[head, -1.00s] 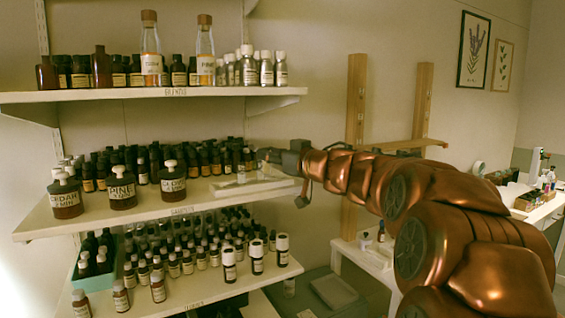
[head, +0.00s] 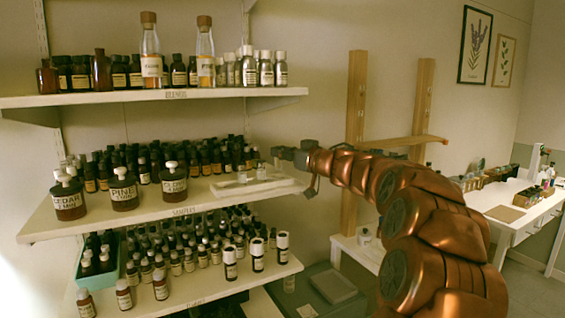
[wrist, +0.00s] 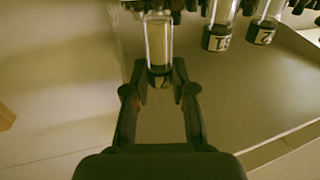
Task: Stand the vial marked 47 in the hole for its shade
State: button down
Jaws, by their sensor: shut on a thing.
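My gripper (wrist: 160,85) is shut on a clear glass vial (wrist: 158,42) with pale yellowish contents and a dark end between the fingertips. No number can be read on this vial. Two more glass vials with dark ends and pale number labels show to its right in the wrist view (wrist: 218,32) (wrist: 264,24). In the head view my gripper (head: 274,153) is at the right end of the middle shelf, above a pale flat rack (head: 270,187). Small clear vials (head: 242,175) stand at the rack. Holes and shades are too small to tell.
Large labelled bottles (head: 123,190) stand at the front left of the middle shelf (head: 150,222), with rows of dark bottles behind. The upper shelf (head: 200,92) is overhead and the lower shelf (head: 200,290) is crowded. A wooden frame (head: 356,150) stands right of the shelves.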

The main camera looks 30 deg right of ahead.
aim_at(281, 162)
jog(key=shift+f, duration=1.5)
jog(key=shift+f, duration=0.2)
jog(key=c, duration=1)
grip_release()
jog(key=shift+o, duration=0.2)
jog(key=shift+r, duration=0.15)
jog(key=shift+s, duration=0.2)
jog(key=s+d+b, duration=0.2)
jog(key=s, duration=0.9)
jog(key=shift+s, duration=0.25)
jog(key=shift+d+r, duration=0.1)
